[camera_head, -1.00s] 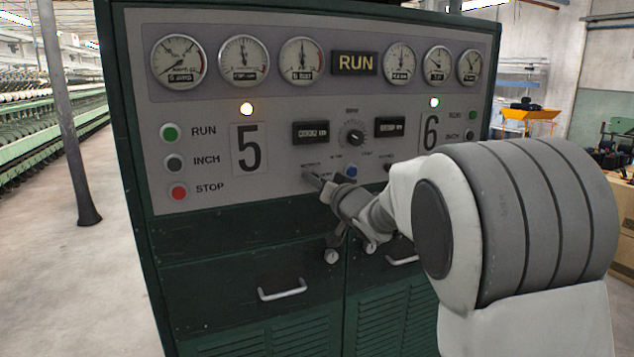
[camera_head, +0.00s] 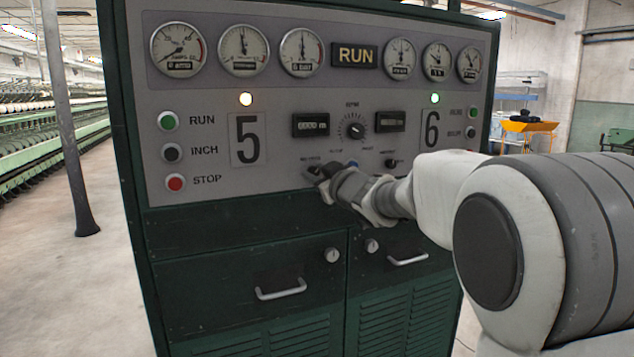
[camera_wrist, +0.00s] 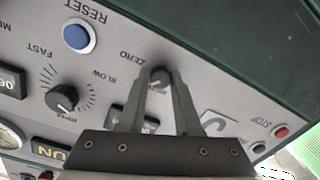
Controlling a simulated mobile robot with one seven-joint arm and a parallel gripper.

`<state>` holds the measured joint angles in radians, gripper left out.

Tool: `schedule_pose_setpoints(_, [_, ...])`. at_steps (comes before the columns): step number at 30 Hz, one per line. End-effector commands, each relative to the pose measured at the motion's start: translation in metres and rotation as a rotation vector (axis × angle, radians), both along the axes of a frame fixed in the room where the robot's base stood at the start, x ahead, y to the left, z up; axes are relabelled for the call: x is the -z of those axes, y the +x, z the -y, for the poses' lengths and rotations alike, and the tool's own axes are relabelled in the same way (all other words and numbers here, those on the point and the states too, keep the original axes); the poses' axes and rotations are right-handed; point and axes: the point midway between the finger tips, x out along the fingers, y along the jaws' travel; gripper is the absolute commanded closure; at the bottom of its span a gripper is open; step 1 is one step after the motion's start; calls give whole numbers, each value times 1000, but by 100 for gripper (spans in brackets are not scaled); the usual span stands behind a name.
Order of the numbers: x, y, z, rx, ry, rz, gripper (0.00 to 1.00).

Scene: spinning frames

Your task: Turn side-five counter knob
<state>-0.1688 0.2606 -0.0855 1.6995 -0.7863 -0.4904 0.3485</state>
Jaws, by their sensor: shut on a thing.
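The side-five counter knob (camera_wrist: 160,79) is a small dark round knob on the grey panel. In the wrist view it sits between the tips of my gripper (camera_wrist: 162,76), whose two grey fingers are shut on it. The panel looks upside down there. In the head view my gripper (camera_head: 316,174) reaches the panel below the left counter (camera_head: 311,127), right of the large "5" (camera_head: 248,139), and hides the knob. In the wrist view my fingers partly cover that counter. Which way the knob points is hard to tell.
A blue reset button (camera_wrist: 77,37) and a larger speed dial (camera_wrist: 61,98) sit close to my gripper. Another small knob (camera_head: 391,163) is under the right counter (camera_head: 390,121). Run, inch and stop buttons (camera_head: 175,183) are at the left. Drawers with handles (camera_head: 281,290) are below.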

Motion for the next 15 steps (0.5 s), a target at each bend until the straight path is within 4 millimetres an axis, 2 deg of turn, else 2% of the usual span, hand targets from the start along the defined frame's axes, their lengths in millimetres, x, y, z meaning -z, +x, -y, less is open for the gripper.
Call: schedule_pose_setpoints(15, [2, 0, -1, 0, -432, 182, 100])
